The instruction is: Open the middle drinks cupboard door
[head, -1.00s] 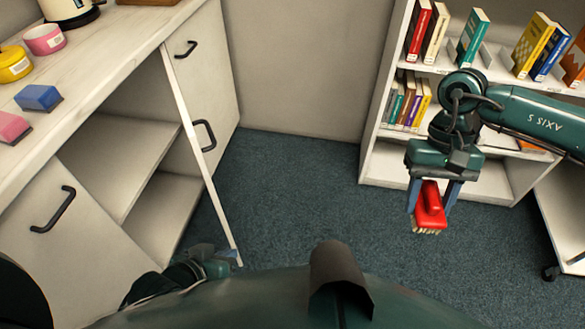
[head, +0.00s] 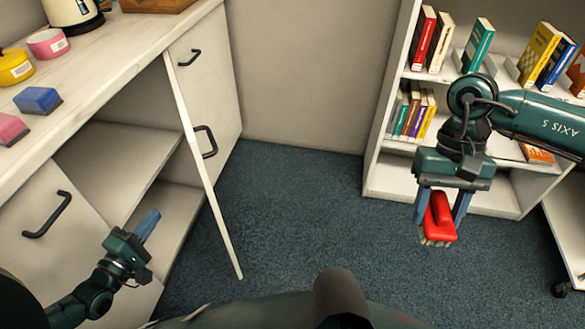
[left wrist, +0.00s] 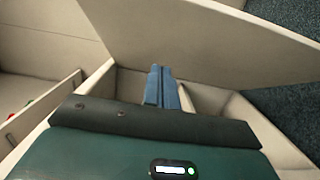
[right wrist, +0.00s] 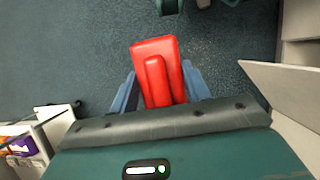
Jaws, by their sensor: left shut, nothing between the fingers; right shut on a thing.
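The middle cupboard door (head: 196,160) stands swung out, seen nearly edge-on, with a dark handle (head: 207,141) on its outer face. The shelves (head: 120,155) behind it are exposed. My left gripper (head: 150,222) is shut and empty, in front of the opening on the door's inner side, apart from the door in the head view. In the left wrist view its blue fingers (left wrist: 161,85) are together, with the door panel (left wrist: 200,35) beyond them. My right gripper (head: 440,205) is shut on a red brush (head: 437,218), which also shows in the right wrist view (right wrist: 157,72).
Another closed door (head: 42,235) is at the left and one (head: 215,85) at the right. A bookshelf (head: 395,185) stands right. Carpet (head: 310,210) between is clear.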

